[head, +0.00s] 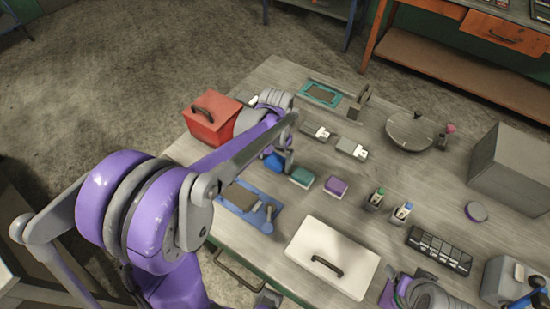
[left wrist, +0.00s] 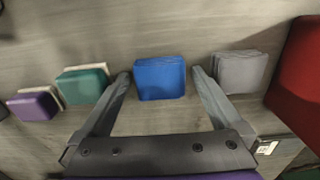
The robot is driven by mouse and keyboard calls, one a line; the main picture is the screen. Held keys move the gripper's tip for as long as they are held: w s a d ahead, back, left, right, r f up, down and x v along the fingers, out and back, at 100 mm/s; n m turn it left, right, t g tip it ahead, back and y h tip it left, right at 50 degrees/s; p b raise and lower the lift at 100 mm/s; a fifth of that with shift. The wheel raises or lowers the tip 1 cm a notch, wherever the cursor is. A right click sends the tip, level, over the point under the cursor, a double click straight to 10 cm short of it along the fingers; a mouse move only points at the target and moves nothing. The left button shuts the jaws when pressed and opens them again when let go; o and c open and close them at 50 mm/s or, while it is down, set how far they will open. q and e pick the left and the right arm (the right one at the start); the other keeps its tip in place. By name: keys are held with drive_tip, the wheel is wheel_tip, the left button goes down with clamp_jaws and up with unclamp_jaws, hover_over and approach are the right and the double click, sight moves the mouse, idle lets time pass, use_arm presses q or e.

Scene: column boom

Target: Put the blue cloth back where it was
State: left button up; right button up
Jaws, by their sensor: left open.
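The blue cloth (left wrist: 160,79) is a folded block in the middle of the left wrist view. It also shows in the head view (head: 273,162), partly hidden by my left arm. My left gripper (left wrist: 160,74) is open, with one finger on each side of the cloth and a narrow gap at each side. In the head view the gripper (head: 283,152) is over the table beside the red box, its fingers mostly hidden. Whether the cloth rests on the table is hard to tell. My right gripper's fingers do not show.
A green cloth (left wrist: 83,85) and a purple cloth (left wrist: 34,107) lie left of the blue one. A grey cloth (left wrist: 239,71) and a red box (head: 212,119) are to its right in the wrist view. A blue tray (head: 262,221) and a white lidded box (head: 331,257) stand near the front edge.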

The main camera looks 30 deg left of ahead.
sight(276, 161)
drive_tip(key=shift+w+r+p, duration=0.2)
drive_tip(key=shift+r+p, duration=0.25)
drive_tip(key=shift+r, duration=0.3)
use_arm(q)
wheel_tip(276, 161, up, 12)
drive_tip(key=s+d+f+t, duration=0.2)
drive_tip(key=s, duration=0.3)
drive_tip(key=s+d+f+t, duration=0.1)
drive_tip(key=s+d+f, duration=0.1)
drive_tip(key=s, duration=0.3)
drive_tip(key=s+d+f+n+t, duration=0.1)
drive_tip(key=s+d+f+t, duration=0.1)
drive_tip(key=s, duration=0.3)
drive_tip(key=shift+s+d+f+t, duration=0.3)
drive_tip(key=shift+d+f, duration=0.1)
drive_tip(key=shift+f, duration=0.2)
